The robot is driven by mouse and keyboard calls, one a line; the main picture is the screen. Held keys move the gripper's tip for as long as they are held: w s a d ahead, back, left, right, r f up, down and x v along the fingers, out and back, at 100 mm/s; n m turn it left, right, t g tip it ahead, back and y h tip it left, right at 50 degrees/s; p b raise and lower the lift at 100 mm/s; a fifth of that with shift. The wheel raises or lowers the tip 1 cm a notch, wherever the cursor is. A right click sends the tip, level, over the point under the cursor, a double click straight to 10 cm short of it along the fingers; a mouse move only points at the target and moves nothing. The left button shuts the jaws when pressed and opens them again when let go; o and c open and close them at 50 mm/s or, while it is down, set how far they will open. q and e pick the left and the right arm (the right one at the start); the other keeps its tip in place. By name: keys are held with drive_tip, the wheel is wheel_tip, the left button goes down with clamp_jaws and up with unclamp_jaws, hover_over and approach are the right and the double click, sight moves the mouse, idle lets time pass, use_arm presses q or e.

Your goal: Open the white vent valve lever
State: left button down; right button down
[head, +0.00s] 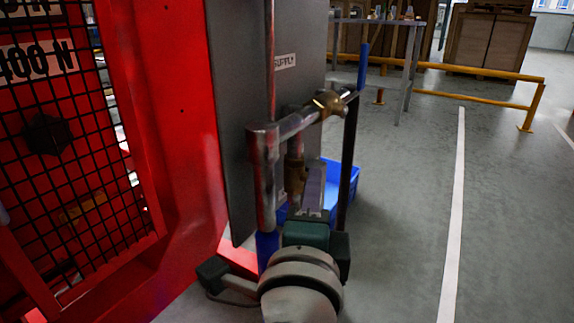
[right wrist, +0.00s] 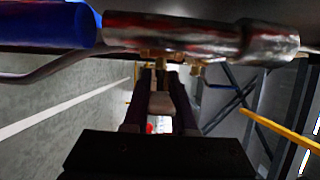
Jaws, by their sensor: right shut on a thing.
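My right gripper (head: 312,190) reaches up from the bottom centre, in front of the pipework by the grey panel. Its fingers close beside a brass valve fitting (head: 297,178) on the vertical branch under the horizontal pipe. In the right wrist view my right gripper (right wrist: 160,85) points at small brass parts (right wrist: 150,55) below the pipe. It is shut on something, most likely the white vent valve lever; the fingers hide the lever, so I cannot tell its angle. Another brass valve (head: 328,104) sits higher on the pipe. My left gripper is out of view.
A red machine with a black mesh guard (head: 75,150) stands close on the left. The grey panel (head: 235,120) carries a supply label. A blue crate (head: 342,182) is on the floor behind the pipes. A yellow rail (head: 480,69) stands farther back; the floor at right is clear.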

idle(0.7)
drive_tip(key=n+t+b, duration=0.1)
drive_tip(key=b, duration=0.2)
drive_tip(key=f+n+t+b, duration=0.1)
drive_tip(key=t+b, duration=0.1)
drive_tip(key=b, duration=0.2)
drive_tip(key=t+b, duration=0.2)
drive_tip(key=b, duration=0.1)
drive_tip(key=shift+w+d+f+n, duration=0.15)
drive_tip(key=shift+f+n, duration=0.1)
drive_tip(key=shift+n, duration=0.15)
drive_tip(key=c, duration=0.7)
unclamp_jaws()
